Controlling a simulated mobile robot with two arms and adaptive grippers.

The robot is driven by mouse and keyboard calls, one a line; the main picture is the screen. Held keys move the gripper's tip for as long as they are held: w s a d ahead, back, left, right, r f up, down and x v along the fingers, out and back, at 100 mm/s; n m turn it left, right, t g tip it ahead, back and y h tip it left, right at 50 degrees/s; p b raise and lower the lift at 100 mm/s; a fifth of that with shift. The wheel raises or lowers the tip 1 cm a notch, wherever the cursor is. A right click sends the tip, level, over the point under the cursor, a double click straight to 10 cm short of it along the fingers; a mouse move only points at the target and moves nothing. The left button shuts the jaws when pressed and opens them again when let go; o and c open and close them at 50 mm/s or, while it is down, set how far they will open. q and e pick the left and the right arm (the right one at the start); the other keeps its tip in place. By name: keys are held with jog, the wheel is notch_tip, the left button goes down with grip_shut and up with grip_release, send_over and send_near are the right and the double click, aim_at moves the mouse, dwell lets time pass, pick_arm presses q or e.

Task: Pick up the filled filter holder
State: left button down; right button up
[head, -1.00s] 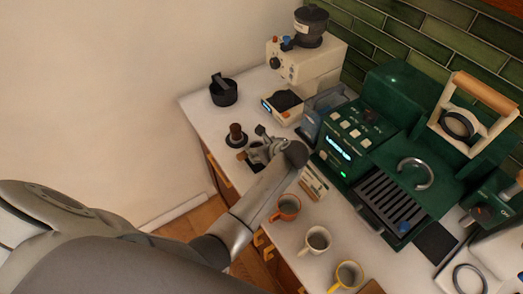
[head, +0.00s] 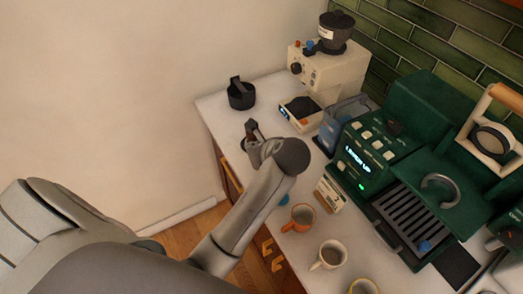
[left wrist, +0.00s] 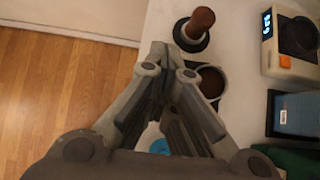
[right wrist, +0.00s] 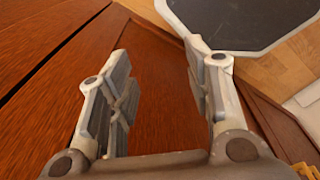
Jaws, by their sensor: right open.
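The filled filter holder shows in the left wrist view as a round dark basket of brown grounds (left wrist: 212,82) on the counter, just right of my left fingertips; its handle is hidden. My left gripper (left wrist: 172,66) points down at the counter beside the basket, its fingertips close together. I cannot tell whether anything is between them. In the head view my left gripper (head: 258,148) hides the basket. My right gripper (right wrist: 163,85) is open and empty, over a brown wooden surface away from the counter.
A wooden-handled tamper (left wrist: 195,28) stands close beyond the basket. A black knock container (head: 241,95), a scale (head: 301,111) and a grinder (head: 327,65) stand farther back. The green espresso machine (head: 365,160) and an orange cup (head: 300,217) are to the right.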

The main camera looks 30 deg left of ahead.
pick_arm(q)
jog(key=s+r, duration=0.3)
jog(key=s, duration=0.3)
jog(key=shift+s+a+b, duration=0.15)
jog(key=shift+a+b, duration=0.1)
jog(key=shift+b, duration=0.15)
jog(key=c, duration=2.2)
grip_release()
jog(key=o, duration=1.8)
jog(key=shift+c, duration=0.2)
